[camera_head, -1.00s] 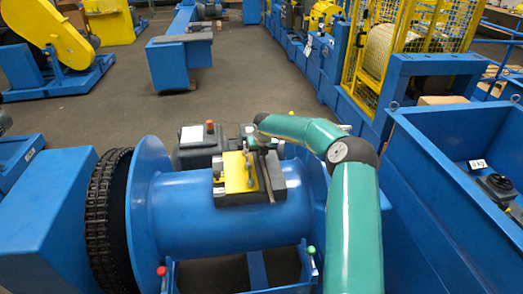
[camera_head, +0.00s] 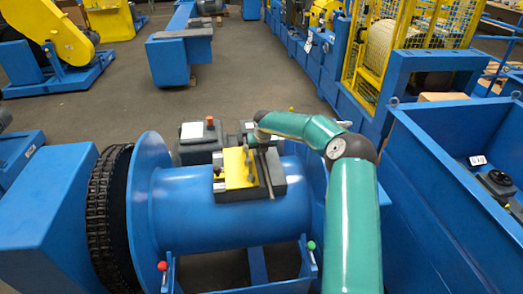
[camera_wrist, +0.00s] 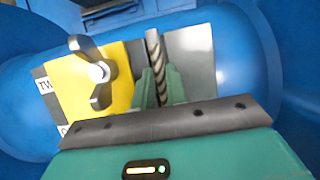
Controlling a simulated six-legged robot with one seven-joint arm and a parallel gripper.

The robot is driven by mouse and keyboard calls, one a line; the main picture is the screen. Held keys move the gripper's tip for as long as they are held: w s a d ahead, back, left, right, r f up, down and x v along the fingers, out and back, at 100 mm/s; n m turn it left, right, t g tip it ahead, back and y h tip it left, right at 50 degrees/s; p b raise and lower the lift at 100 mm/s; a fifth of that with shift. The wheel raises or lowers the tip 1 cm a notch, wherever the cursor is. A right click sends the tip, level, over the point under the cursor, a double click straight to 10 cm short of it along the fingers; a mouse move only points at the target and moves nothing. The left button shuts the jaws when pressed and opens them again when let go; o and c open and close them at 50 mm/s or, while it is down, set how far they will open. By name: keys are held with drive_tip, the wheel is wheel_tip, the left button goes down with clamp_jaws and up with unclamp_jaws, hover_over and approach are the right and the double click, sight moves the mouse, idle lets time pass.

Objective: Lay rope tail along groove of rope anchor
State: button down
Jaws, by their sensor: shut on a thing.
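The rope anchor is a dark grey block (camera_head: 278,178) on top of the blue drum, with a yellow plate (camera_head: 236,168) on its left part. In the wrist view, the yellow plate (camera_wrist: 72,90) carries a grey wing nut (camera_wrist: 97,73). The rope tail (camera_wrist: 155,55) is a twisted grey strand, running lengthwise over the grey anchor surface (camera_wrist: 190,58) just right of the plate. My gripper (camera_wrist: 160,86) is shut on the rope tail, a green finger on each side. The groove is hidden or not distinct, so I cannot tell whether the rope lies in it.
The blue drum (camera_head: 215,220) has a chain-wrapped wheel (camera_head: 108,215) at its left. Red (camera_head: 162,266) and green (camera_head: 311,246) knobs stand in front. A blue bin (camera_head: 440,190) is at right.

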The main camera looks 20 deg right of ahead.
drive_tip(key=shift+f, duration=0.4)
drive_tip(key=shift+s+f, duration=0.1)
drive_tip(key=shift+f, duration=0.35)
drive_tip(key=c, duration=1.5)
unclamp_jaws()
drive_tip(key=shift+f, duration=0.1)
drive_tip(key=shift+o, duration=0.9)
drive_tip(key=d+v, duration=0.1)
drive_tip(key=v, duration=1.3)
drive_tip(key=shift+w+a+r, duration=0.25)
drive_tip(key=shift+a+r, duration=0.1)
drive_tip(key=shift+r, duration=0.1)
drive_tip(key=shift+s+a+r, duration=0.1)
drive_tip(key=shift+a+r, duration=0.05)
drive_tip(key=shift+r, duration=0.15)
drive_tip(key=s+a+r+m+h, duration=0.1)
drive_tip(key=s+a+r+m, duration=0.55)
drive_tip(key=s, duration=0.35)
drive_tip(key=s+a+r+m+h, duration=0.1)
drive_tip(key=s+a+r+m, duration=0.45)
drive_tip(key=s+m, duration=0.3)
drive_tip(key=s+a+r+m+t+y, duration=0.1)
drive_tip(key=s+a+m+y, duration=0.1)
drive_tip(key=s+m, duration=1.6)
drive_tip(key=s+y, duration=0.1)
drive_tip(key=s, duration=0.6)
drive_tip(key=shift+a+m, duration=0.2)
drive_tip(key=shift+m, duration=0.2)
